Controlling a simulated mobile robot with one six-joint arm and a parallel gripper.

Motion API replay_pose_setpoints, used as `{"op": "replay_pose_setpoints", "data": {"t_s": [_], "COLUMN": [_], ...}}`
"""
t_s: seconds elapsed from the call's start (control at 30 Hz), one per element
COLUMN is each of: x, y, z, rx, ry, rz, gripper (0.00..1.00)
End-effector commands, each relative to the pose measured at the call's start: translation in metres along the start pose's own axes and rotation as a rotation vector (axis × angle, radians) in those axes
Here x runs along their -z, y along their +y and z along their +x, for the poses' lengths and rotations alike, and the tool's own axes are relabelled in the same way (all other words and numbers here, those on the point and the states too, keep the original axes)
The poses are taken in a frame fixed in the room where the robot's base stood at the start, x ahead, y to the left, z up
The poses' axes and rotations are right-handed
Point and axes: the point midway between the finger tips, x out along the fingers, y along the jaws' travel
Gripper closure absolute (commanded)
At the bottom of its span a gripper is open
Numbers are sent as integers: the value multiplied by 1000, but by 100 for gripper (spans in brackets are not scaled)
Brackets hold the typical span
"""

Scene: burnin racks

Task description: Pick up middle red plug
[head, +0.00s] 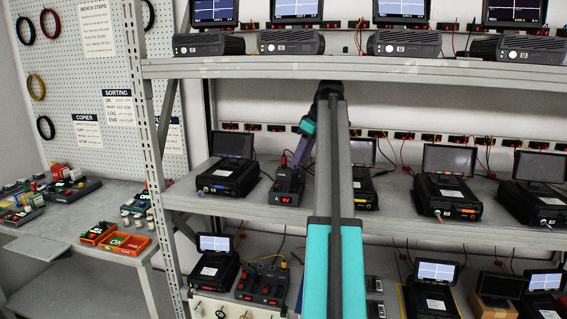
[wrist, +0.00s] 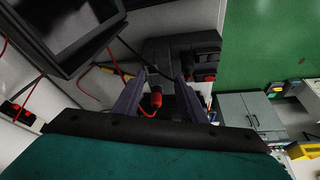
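A red plug (wrist: 156,99) with a red lead shows between the two fingers of my gripper (wrist: 161,76) in the wrist view, closer to the left finger. The fingers are apart, with a gap on the plug's right side. I cannot tell whether the plug touches the left finger. In the head view my gripper (head: 300,153) reaches down over a black unit (head: 288,186) marked A with a red display on the middle shelf. A small red plug (head: 284,161) stands at that unit's top, left of the gripper. My arm hides part of the shelf.
A black case with a screen (head: 227,178) stands left of the unit, and another case (head: 446,197) stands to the right. The upper shelf (head: 350,68) is above the gripper. Red leads hang from the wall sockets behind. A bench (head: 75,222) stands at the left.

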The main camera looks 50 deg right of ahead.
Motion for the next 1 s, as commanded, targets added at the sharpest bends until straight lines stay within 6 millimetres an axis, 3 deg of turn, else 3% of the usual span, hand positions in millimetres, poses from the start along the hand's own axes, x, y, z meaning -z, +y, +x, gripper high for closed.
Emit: {"op": "replay_pose_setpoints", "data": {"t_s": [0.57, 1.0], "x": [12, 55], "y": [0, -1], "z": [5, 25], "rx": [0, 2], "ry": [0, 0], "rz": [-2, -2], "gripper": [62, 62]}}
